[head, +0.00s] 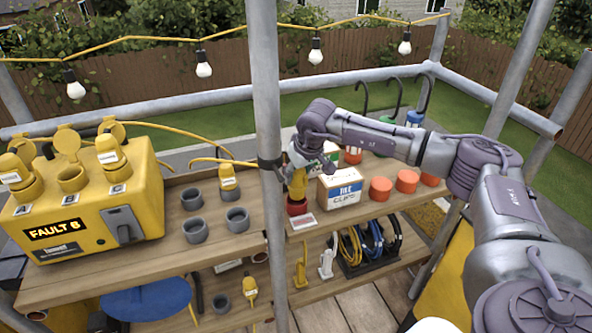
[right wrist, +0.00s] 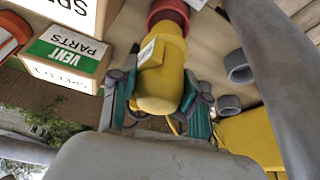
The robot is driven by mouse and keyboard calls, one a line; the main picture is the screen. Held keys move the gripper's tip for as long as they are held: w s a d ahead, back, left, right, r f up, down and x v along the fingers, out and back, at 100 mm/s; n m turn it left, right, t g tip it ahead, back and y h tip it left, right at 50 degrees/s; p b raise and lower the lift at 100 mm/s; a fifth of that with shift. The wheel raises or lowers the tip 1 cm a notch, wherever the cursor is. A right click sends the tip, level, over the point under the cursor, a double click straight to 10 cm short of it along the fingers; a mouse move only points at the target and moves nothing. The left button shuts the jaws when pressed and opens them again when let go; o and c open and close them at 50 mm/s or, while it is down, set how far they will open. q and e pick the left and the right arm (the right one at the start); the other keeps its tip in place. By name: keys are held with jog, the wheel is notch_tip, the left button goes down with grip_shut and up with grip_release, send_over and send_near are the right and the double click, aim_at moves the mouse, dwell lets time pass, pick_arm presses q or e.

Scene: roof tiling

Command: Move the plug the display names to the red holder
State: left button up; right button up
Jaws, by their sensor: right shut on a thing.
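The yellow box (head: 95,215) has a display (head: 55,229) reading "FAULT" and then a character like 6 or B. Its sockets are marked A, B and C. Yellow plugs stand in A (head: 14,170) and C (head: 110,152); the middle socket, B (head: 72,179), is empty with its cap open. My right gripper (head: 300,160) is shut on a yellow plug (head: 297,187), also seen in the right wrist view (right wrist: 163,75). That plug is upright, its lower end at the red holder (head: 296,207); how deep it sits is unclear. My left gripper is out of view.
Grey holders (head: 194,230) stand on the left bench, one with a yellow plug (head: 227,177). A metal pole (head: 267,110) rises close beside the red holder. Boxes (head: 340,187) and orange-red caps (head: 381,189) stand to the right. Cable coils (head: 372,243) are below.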

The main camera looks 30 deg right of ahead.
aim_at(297, 183)
jog(key=shift+s+b+x, duration=0.15)
jog(key=shift+b+x, duration=0.15)
jog(key=shift+x, duration=0.3)
jog(key=shift+s+b+x, duration=0.15)
jog(key=shift+b+x, duration=0.1)
jog(key=shift+x, duration=0.4)
jog(key=shift+f+b, duration=0.3)
jog(key=shift+f, duration=0.25)
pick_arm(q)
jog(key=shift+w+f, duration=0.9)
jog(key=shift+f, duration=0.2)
pick_arm(e)
jog(key=shift+s, duration=0.1)
pick_arm(q)
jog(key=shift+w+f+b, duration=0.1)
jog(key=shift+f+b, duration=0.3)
jog(key=shift+b, duration=0.05)
pick_arm(e)
jog(key=shift+f, duration=0.6)
jog(key=o, duration=1)
